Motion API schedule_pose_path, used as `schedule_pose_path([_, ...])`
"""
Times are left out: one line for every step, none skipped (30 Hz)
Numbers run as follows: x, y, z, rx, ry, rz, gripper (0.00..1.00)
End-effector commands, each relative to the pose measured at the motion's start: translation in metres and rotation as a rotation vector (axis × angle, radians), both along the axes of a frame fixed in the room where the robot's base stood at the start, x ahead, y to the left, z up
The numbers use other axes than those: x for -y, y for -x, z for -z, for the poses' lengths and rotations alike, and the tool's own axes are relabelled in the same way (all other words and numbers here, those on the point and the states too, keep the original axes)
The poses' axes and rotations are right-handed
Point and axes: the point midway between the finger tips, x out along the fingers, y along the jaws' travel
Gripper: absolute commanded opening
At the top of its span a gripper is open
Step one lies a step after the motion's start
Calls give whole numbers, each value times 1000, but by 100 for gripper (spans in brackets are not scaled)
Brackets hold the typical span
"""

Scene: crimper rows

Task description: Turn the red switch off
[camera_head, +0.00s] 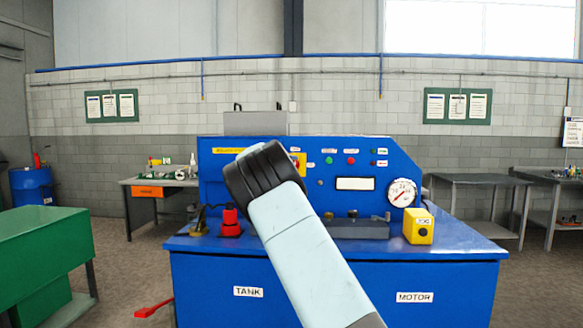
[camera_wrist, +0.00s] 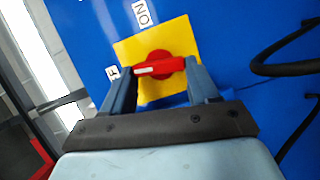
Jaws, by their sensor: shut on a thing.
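The red switch (camera_wrist: 172,65) is a rotary knob with a bar handle on a square yellow plate (camera_wrist: 180,33) on a blue panel. In the wrist view its white mark points left, toward a partly hidden label (camera_wrist: 112,72) showing an F. An ON label (camera_wrist: 141,13) sits above the plate, rotated in this view. My gripper (camera_wrist: 161,76) is shut on the switch handle, one finger at each end. In the head view an edge of the yellow plate (camera_head: 302,160) shows beside my arm, which hides the switch and my fingers.
The blue bench (camera_head: 450,280) carries a red plug-like part (camera_head: 230,222), a yellow box (camera_head: 418,226) and a gauge (camera_head: 402,193). A black cable (camera_wrist: 285,68) runs at the right of the wrist view. A green cabinet (camera_head: 40,250) stands left.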

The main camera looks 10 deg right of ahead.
Motion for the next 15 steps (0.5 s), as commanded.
schedule_pose_path([-4, -1, 4, -12, 28, -5, 29])
schedule_pose_path([-5, -1, 5, -17, 46, -5, 29])
schedule_pose_path([-4, -1, 5, -23, 67, -5, 29])
schedule_pose_path([-4, -1, 5, -27, 82, -5, 29])
schedule_pose_path([-4, -1, 5, -31, 97, -5, 29])
schedule_pose_path([-4, -1, 6, -35, 114, -5, 29])
schedule_pose_path([-4, -1, 6, -39, 125, -5, 29])
schedule_pose_path([-4, -1, 7, -42, 135, -6, 29])
schedule_pose_path([-4, -1, 7, -45, 148, -6, 29])
schedule_pose_path([-5, -1, 7, -48, 156, -6, 29])
schedule_pose_path([-4, -1, 7, -50, 163, -6, 29])
schedule_pose_path([-4, -1, 8, -52, 170, -6, 29])
schedule_pose_path([-5, -1, 8, -54, 175, -6, 29])
schedule_pose_path([-5, -1, 8, -55, 180, -6, 29])
schedule_pose_path([-5, -1, 8, -56, 184, -6, 29])
